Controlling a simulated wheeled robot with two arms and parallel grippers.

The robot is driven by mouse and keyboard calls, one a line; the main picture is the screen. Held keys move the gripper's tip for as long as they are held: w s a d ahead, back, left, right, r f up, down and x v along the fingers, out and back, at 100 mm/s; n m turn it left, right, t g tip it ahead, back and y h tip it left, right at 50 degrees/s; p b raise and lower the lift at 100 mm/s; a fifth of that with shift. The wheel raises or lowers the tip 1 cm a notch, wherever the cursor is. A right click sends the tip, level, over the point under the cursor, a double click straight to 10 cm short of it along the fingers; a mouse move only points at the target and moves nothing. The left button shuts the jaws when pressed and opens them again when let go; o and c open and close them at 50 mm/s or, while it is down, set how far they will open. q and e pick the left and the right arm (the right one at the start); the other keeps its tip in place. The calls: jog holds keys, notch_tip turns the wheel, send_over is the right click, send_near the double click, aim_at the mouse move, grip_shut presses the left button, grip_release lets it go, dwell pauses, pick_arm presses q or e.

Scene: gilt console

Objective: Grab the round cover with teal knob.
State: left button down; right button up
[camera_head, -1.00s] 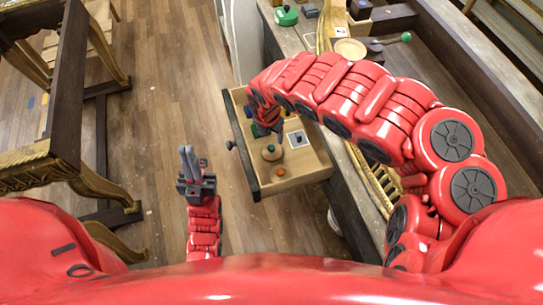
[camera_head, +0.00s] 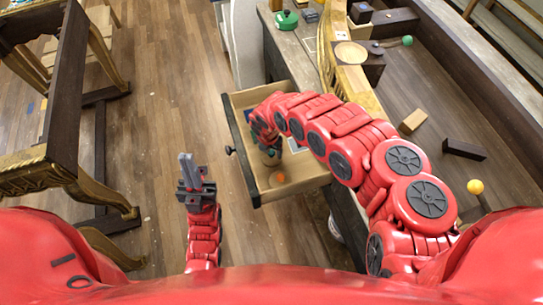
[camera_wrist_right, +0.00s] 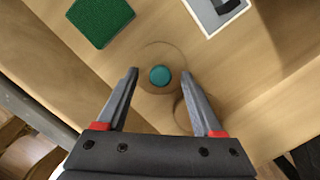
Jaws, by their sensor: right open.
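The round wooden cover (camera_wrist_right: 148,54) with its teal knob (camera_wrist_right: 160,76) lies in the open drawer (camera_head: 302,182). In the right wrist view the knob shows between the fingertips of my right gripper (camera_wrist_right: 160,72), which is open and holds nothing. The cover's tan colour blends with the drawer floor. In the head view my right gripper (camera_head: 269,157) reaches down into the drawer and hides most of the cover. My left gripper (camera_head: 189,172) points up over the floor, left of the drawer, apart from everything; its finger gap is unclear.
A green block (camera_wrist_right: 100,20) and a white-framed piece (camera_wrist_right: 216,12) lie beyond the cover. Another round wooden piece (camera_wrist_right: 183,118) sits partly behind the right finger. An orange knob (camera_head: 279,177) shows in the drawer. The drawer's walls surround my right gripper closely.

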jog(key=shift+f, duration=0.1)
grip_shut()
dwell(0.3)
